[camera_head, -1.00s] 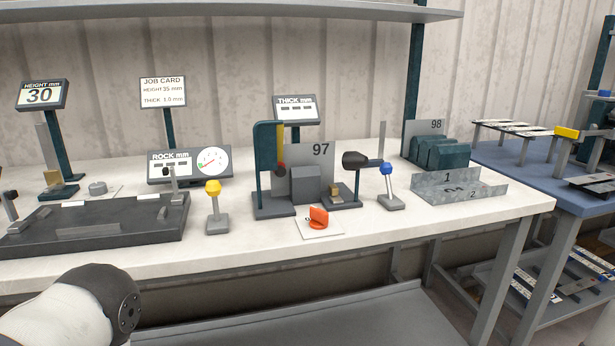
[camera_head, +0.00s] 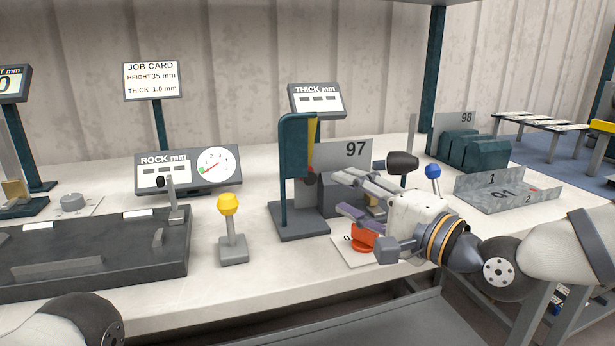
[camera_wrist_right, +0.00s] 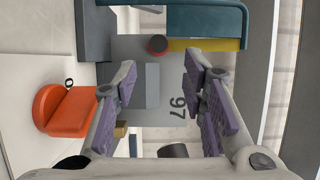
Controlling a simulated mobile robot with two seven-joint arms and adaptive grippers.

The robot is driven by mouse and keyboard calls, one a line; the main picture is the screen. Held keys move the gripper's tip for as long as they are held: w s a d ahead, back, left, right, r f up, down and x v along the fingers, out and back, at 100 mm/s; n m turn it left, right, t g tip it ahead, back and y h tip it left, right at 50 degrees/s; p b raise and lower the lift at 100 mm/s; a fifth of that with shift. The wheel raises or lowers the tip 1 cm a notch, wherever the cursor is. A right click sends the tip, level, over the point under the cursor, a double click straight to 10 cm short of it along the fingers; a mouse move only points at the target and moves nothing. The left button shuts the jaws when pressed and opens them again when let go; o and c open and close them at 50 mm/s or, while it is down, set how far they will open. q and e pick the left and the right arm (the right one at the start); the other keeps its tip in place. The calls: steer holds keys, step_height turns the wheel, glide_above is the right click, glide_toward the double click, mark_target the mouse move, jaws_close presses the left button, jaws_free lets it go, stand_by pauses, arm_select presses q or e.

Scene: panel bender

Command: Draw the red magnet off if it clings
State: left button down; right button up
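The red magnet (camera_head: 364,240), an orange-red piece with a rounded top, sits on a small white pad (camera_head: 350,256) near the bench's front edge. It is apart from the grey plate marked 97 (camera_head: 352,149), which stands upright in the teal thickness gauge (camera_head: 297,150). In the right wrist view the magnet (camera_wrist_right: 68,110) lies left of the fingers. My right gripper (camera_head: 340,193) is open and empty, its fingers spread before the grey block (camera_wrist_right: 152,85) and plate 97 (camera_wrist_right: 185,118). It partly hides the gauge base and magnet. My left gripper is out of view.
A yellow-knobbed lever (camera_head: 230,220) stands left of the gauge and a blue-knobbed one (camera_head: 432,172) right. A dark fixture (camera_head: 90,250) fills the left. A metal tray (camera_head: 500,190) and a teal rack with plate 98 (camera_head: 468,148) stand right. Bench between lever and gauge is clear.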

mark_target(314, 178)
steer(key=x, duration=0.9)
steer(key=shift+w+a+f, duration=0.1)
steer(key=shift+w+f, duration=0.05)
jaws_close()
